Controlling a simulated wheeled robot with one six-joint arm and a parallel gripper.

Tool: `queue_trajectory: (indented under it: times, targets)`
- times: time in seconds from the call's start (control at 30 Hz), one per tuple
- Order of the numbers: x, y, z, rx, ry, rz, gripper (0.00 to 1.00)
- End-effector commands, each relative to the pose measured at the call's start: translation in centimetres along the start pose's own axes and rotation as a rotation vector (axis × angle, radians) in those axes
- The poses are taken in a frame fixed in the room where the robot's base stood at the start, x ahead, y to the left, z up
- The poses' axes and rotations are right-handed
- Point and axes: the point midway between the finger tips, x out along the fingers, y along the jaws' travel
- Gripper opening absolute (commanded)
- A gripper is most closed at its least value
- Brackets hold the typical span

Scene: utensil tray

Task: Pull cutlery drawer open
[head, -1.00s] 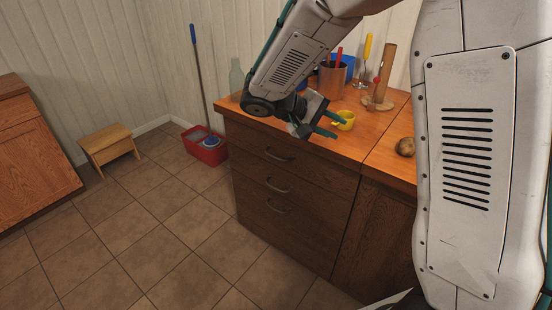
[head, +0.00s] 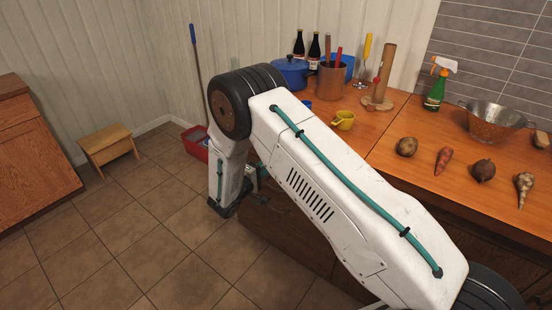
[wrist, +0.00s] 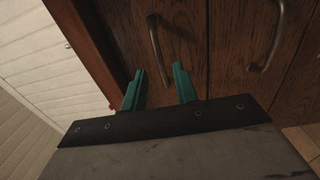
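The dark wooden cabinet's drawer fronts (wrist: 229,35) show close up and turned sideways in the wrist view. All the drawers I can see look shut; no label shows which holds cutlery. The handle of the top drawer (wrist: 158,48), a curved metal bar, lies just ahead of my teal fingertips, roughly in line with the gap between them. A second drawer's handle (wrist: 266,40) is further right. My gripper (wrist: 159,68) is open and empty, with no clear contact with the handle. In the head view my arm hides most of the drawer fronts and gripper.
The tiled floor before the cabinet is clear.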

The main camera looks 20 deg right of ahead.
Motion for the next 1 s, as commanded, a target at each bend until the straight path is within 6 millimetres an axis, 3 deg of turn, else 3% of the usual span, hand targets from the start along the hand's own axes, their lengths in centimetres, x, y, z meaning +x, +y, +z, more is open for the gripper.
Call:
queue_trajectory:
  times: [0.1,0.3,0.7,0.8,1.0]
  targets:
    - [2.2,0.0,0.1,0.000,-0.005,-0.001,0.29]
    - [4.9,0.0,0.1,0.000,-0.004,-0.001,0.29]
    - [5.8,0.0,0.1,-0.002,-0.003,-0.001,0.29]
    - [5.8,0.0,0.1,-0.002,-0.003,-0.001,0.02]
    - [5.8,0.0,0.1,-0.002,-0.003,-0.002,0.00]
